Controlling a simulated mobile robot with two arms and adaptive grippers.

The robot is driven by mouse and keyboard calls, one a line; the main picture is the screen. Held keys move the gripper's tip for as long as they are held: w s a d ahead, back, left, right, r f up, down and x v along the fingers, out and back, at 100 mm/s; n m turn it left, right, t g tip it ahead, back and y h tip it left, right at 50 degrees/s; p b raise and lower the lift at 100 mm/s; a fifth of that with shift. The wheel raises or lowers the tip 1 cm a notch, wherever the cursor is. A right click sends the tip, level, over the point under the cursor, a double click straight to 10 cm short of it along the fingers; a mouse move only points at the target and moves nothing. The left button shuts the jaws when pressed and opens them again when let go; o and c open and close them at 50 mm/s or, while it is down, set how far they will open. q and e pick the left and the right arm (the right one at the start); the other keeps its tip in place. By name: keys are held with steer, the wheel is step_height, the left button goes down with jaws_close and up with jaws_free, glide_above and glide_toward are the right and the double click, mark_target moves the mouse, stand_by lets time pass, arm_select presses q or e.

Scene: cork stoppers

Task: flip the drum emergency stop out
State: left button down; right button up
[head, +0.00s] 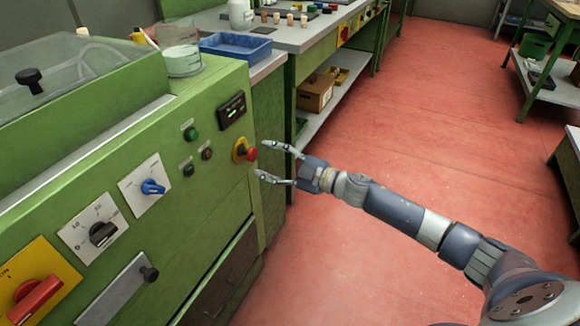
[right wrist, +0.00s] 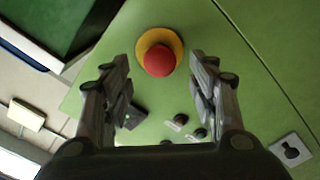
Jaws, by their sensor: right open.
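The drum emergency stop is a red mushroom button (head: 252,154) on a yellow base, on the right end of the green machine's front panel (head: 215,200) in the head view. It also shows in the right wrist view (right wrist: 159,62), near the top centre, between and beyond the fingertips. My right gripper (head: 262,161) is open, with its two fingers pointing at the button, one above and one below it in the head view. I cannot tell whether the fingers touch it; in the right wrist view (right wrist: 161,75) they look apart from it. My left gripper is not in view.
The panel also carries a blue knob (head: 152,187), a black knob (head: 102,234), a red rotary switch (head: 36,298), small buttons and a display (head: 232,110). A blue tray (head: 236,46) and a glass beaker (head: 181,52) stand above. Red floor (head: 400,120) is clear to the right.

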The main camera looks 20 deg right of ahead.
steer(key=v, duration=0.7)
stand_by(0.4)
